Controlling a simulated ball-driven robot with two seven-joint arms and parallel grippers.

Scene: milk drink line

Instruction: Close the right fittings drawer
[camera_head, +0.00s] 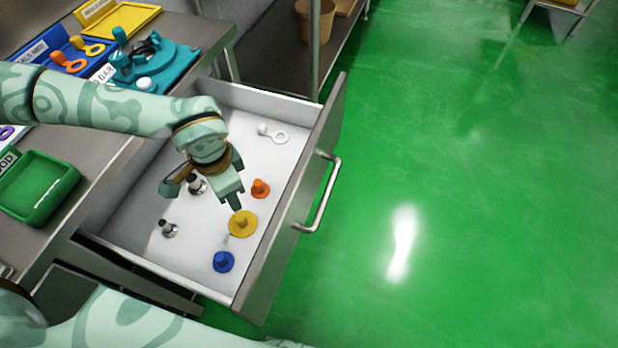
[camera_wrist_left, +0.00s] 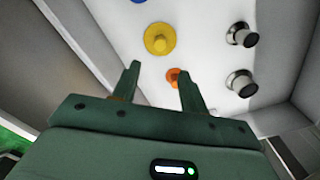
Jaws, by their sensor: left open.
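The drawer (camera_head: 208,265) is pulled out from under the counter, with its metal front panel (camera_head: 290,215) and bar handle (camera_head: 322,195) facing the green floor. In it lie a yellow fitting (camera_head: 243,224), an orange fitting (camera_head: 260,188), a blue fitting (camera_head: 223,262), a white ringed fitting (camera_head: 279,137) and two metal fittings, one of them here (camera_head: 168,229). My left gripper (camera_head: 203,192) is open and empty over the drawer. In the left wrist view its fingers (camera_wrist_left: 160,80) point toward the yellow fitting (camera_wrist_left: 159,39). My right gripper is not in view; only my right arm shows at the bottom.
On the counter are a green tray (camera_head: 38,188), a teal fixture (camera_head: 150,65), a blue tray (camera_head: 62,50) with ringed parts, and a yellow tray (camera_head: 125,20). A steel post (camera_head: 316,45) stands behind the drawer. The green floor (camera_head: 470,200) at right is clear.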

